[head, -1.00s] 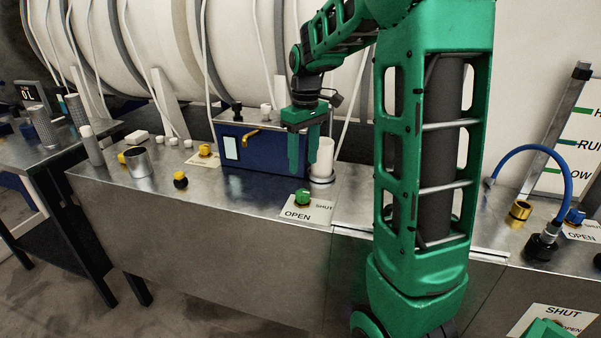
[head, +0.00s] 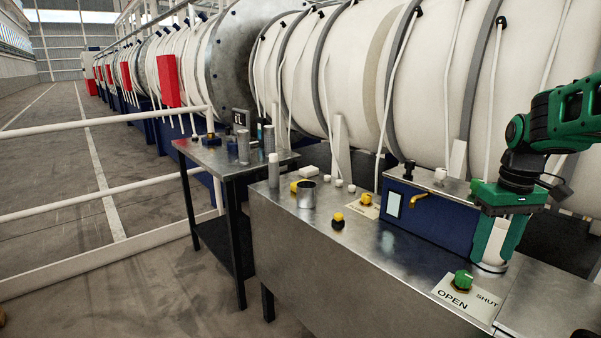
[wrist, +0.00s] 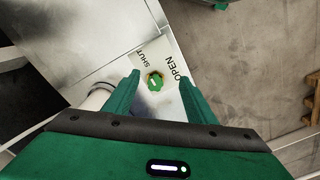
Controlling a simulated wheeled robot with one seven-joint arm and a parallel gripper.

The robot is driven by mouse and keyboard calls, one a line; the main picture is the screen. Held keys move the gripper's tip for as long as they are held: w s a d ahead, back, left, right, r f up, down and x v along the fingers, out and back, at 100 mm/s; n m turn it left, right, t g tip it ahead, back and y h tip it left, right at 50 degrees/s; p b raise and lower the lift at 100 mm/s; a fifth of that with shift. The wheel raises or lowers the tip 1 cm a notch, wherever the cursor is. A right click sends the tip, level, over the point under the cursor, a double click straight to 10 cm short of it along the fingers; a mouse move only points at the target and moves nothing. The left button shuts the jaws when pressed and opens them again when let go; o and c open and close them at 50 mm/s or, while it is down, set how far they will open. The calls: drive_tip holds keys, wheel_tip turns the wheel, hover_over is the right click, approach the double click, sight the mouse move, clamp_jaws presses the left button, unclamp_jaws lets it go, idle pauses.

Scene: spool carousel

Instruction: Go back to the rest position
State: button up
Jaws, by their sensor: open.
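My gripper (head: 498,236) is at the right of the head view, pointing down above the metal bench (head: 300,232). Its two green fingers are apart with nothing held between them. In the wrist view my gripper (wrist: 158,90) is open, and the green knob (wrist: 155,81) on its OPEN/SHUT plate shows beyond and between the fingertips. The knob (head: 463,279) also shows in the head view, below and left of the gripper. A white cylinder (head: 494,256) stands behind the fingers in the head view, partly hidden; whether they touch cannot be told.
A blue box (head: 430,215) with a brass tap stands on the bench left of my gripper. A metal cup (head: 306,194) and yellow knobs (head: 338,220) sit further left. A side table (head: 215,155) and white railing (head: 110,188) lie beyond. Floor at left is clear.

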drive_tip(key=s+a+f+m, duration=0.1)
drive_tip(key=s+f+m, duration=0.1)
drive_tip(key=s, duration=0.9)
drive_tip(key=s+a+f+m, duration=0.2)
drive_tip(key=s+f+m, duration=0.1)
drive_tip(key=s, duration=0.8)
drive_tip(key=shift+s+f+m, duration=0.15)
drive_tip(key=shift+s+m, duration=0.15)
drive_tip(key=shift+m, duration=0.6)
drive_tip(key=shift+a, duration=0.1)
